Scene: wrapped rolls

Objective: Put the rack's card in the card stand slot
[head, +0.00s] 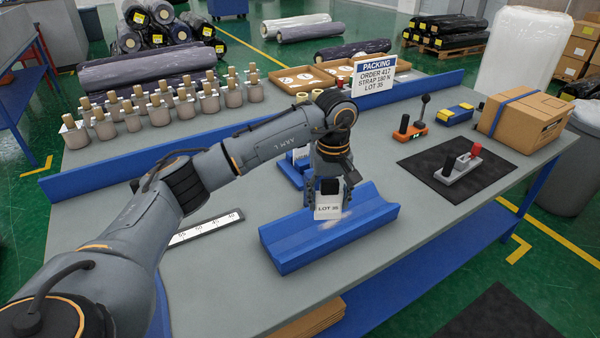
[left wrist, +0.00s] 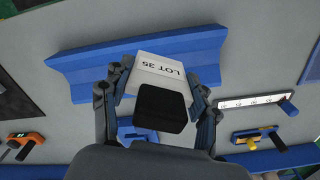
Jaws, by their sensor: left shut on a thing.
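A white card reading LOT 35 (head: 328,212) hangs upright in my left gripper (head: 329,188), which is shut on its black grip block. In the left wrist view the card (left wrist: 160,72) and the black block (left wrist: 161,106) sit between the two fingers. The card is over the long blue V-shaped cradle (head: 290,250); I cannot tell whether they touch. A small blue holder with a white label (head: 290,172) stands behind the gripper, partly hidden; I cannot tell if it is the rack or the card stand. My right gripper is not in view.
A white PACKING sign (head: 373,75) stands near the blue rail (head: 425,86). A white scale strip (head: 205,228) lies left of the cradle. On the right are a black mat (head: 500,180) with a grey lever fixture (head: 458,167), and a carton (head: 525,118).

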